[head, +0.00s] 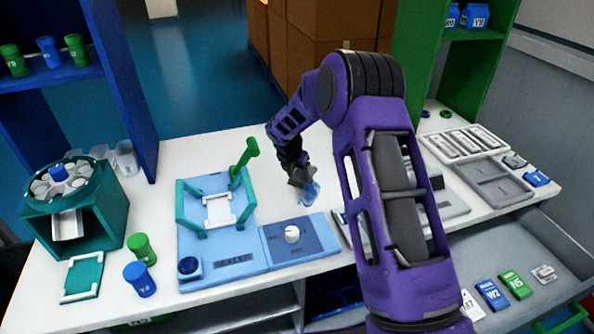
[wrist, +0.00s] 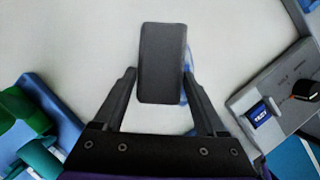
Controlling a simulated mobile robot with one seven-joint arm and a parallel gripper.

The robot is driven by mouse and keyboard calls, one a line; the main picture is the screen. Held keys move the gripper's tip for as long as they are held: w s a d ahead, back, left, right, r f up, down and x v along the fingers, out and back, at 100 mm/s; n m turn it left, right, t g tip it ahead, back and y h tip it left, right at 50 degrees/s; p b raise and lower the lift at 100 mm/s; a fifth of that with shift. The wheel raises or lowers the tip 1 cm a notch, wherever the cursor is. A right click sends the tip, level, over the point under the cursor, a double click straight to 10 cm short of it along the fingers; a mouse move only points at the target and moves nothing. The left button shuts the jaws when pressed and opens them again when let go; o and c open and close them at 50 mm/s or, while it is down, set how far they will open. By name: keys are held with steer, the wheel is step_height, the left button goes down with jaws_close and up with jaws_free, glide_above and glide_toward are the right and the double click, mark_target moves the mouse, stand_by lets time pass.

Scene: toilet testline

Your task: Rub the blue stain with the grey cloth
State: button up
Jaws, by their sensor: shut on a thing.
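My gripper (head: 299,176) is over the white worktop, behind the blue panel with the white knob. In the wrist view my gripper (wrist: 160,74) is shut on the grey cloth (wrist: 162,50), a dark grey rectangular block between its two fingers. The blue stain (head: 312,191) shows on the worktop just beside the gripper in the head view. In the wrist view only a thin strip of the stain (wrist: 187,92) shows at the cloth's right edge; the rest is hidden behind the cloth and finger. Whether the cloth touches the worktop I cannot tell.
A blue fixture with teal handles (head: 217,240) stands left of the gripper, with a green upright lever (head: 243,158). The knob panel (head: 300,240) lies in front. A grey device (wrist: 265,108) is to the right in the wrist view. The worktop behind the fixture is clear.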

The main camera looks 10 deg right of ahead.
steer(key=shift+s+d+r+b, duration=0.15)
steer(key=shift+s+d, duration=0.1)
steer(key=shift+s, duration=1.15)
steer(key=shift+s+d+b, duration=0.15)
steer(key=shift+s+d, duration=0.15)
steer(key=shift+s, duration=1.15)
steer(key=shift+s+d+r+b, duration=0.15)
steer(key=shift+s+d, duration=0.1)
steer(key=shift+s, duration=1.15)
steer(key=shift+f, duration=0.1)
step_height(320, 180, up, 6)
steer(key=shift+p, duration=0.45)
step_height(320, 180, up, 3)
